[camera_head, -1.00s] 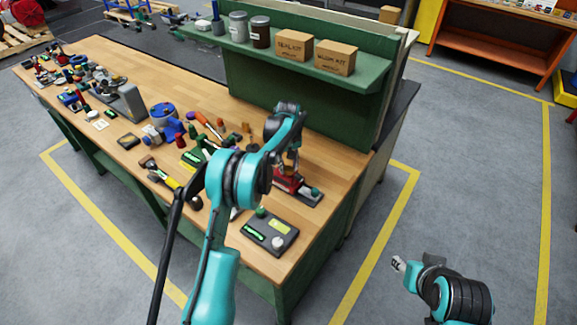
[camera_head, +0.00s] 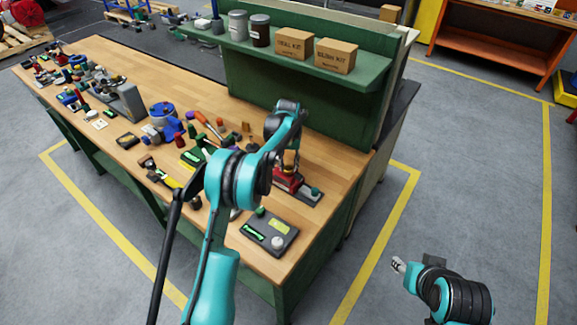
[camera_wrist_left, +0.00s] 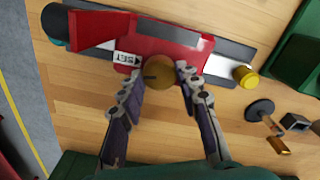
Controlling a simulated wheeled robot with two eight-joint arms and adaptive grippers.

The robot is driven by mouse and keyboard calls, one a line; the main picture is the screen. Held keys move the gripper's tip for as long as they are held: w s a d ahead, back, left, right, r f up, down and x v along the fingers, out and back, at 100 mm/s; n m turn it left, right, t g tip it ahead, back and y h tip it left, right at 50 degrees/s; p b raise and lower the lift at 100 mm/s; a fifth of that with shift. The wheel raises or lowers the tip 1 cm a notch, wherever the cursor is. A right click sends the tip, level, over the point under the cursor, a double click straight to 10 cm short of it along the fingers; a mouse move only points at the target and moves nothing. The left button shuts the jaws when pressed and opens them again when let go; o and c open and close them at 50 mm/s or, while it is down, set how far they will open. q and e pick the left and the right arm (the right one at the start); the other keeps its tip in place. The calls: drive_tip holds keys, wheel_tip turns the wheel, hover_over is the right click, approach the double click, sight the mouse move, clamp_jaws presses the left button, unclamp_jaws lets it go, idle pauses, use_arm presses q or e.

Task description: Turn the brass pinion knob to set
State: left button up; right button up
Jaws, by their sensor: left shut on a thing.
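The brass pinion knob (camera_wrist_left: 158,72) sits at the edge of a red actuator body (camera_wrist_left: 175,42) in the left wrist view. A small dark mark on the knob lies on its left side, toward a white label (camera_wrist_left: 128,59) with SET and an arrow. My left gripper (camera_wrist_left: 160,80) is shut on the knob, one finger on each side. In the head view, the red actuator (camera_head: 288,180) stands near the bench's right end, with my left gripper (camera_head: 290,160) above it, partly hidden by its arm. My right gripper (camera_head: 398,264) is off the bench at lower right, too small to judge.
A dark panel (camera_head: 270,233) with a white knob lies near the front corner of the bench (camera_head: 215,90). Several tools and parts crowd the bench to the left. A green shelf (camera_head: 300,62) holds boxes and cans behind. A yellow cylinder (camera_wrist_left: 245,77) lies right of the knob.

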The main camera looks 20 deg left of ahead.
sight(289, 167)
use_arm(q)
drive_tip(key=shift+m, duration=1.3)
drive_tip(key=o, duration=1.2)
drive_tip(key=shift+c, duration=0.2)
wheel_tip(289, 167, up, 12)
